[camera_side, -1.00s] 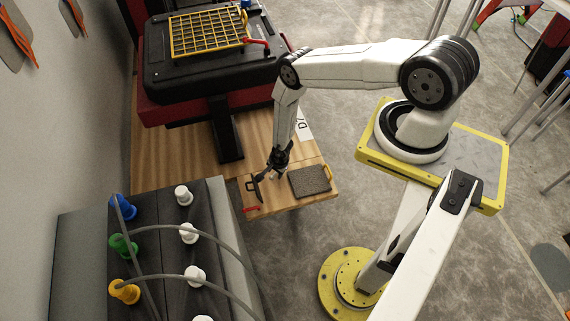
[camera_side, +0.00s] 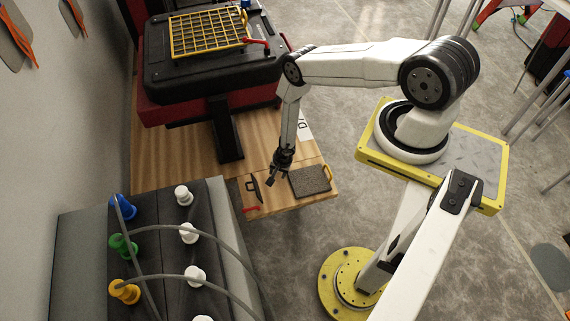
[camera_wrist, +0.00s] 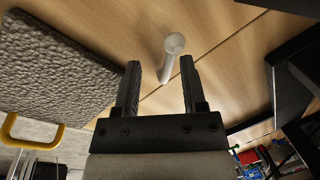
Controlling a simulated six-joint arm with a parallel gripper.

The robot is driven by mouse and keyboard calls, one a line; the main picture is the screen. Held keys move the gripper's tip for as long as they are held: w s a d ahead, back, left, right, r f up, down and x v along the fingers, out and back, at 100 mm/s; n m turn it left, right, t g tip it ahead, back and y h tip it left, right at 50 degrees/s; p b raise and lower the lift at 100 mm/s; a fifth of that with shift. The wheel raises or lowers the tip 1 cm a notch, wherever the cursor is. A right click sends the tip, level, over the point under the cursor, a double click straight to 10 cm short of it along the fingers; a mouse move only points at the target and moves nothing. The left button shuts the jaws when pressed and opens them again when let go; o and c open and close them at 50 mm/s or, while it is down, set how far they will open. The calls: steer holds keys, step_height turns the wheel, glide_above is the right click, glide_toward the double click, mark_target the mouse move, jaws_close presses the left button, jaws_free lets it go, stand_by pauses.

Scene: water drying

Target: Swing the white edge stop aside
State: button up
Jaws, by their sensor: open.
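The white edge stop (camera_wrist: 174,44) shows in the wrist view as a slim white peg with a round knob, against the wooden table. It appears between and just beyond the two dark fingers of my gripper (camera_wrist: 160,66), which are apart and empty. I cannot tell how deep between the fingers it stands; no contact is visible. In the side view my gripper (camera_side: 277,176) hangs low over the table's front part, left of the grey mat. The stop cannot be made out there.
The textured grey mat (camera_side: 310,180) with a yellow handle (camera_wrist: 34,134) lies right of my gripper in the side view. A black piece (camera_side: 254,188) and a red lever (camera_side: 251,209) lie to the left. The black press (camera_side: 212,55) with a yellow grid stands behind on the wooden table (camera_side: 180,150).

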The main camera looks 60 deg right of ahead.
steer(key=shift+s+d+n, duration=0.1)
steer(key=shift+s+n, duration=0.2)
steer(key=shift+n, duration=0.7)
steer(key=shift+s+d+n+y, duration=0.1)
steer(key=shift+n+y, duration=0.2)
steer(key=w+a+r+n, duration=0.1)
steer(key=w+r+n, duration=0.1)
steer(key=r, duration=0.8)
steer(key=w+a+r+n+y, duration=0.1)
steer(key=w+r+n, duration=0.1)
steer(key=r, duration=0.7)
steer(key=w+a+r+n, duration=0.1)
steer(key=w+r+n, duration=0.1)
steer(key=r, duration=0.8)
steer(key=shift+w+a+r+n, duration=0.25)
steer(key=shift+a+r+n, duration=0.1)
steer(key=shift+n, duration=0.55)
steer(key=shift+f, duration=0.1)
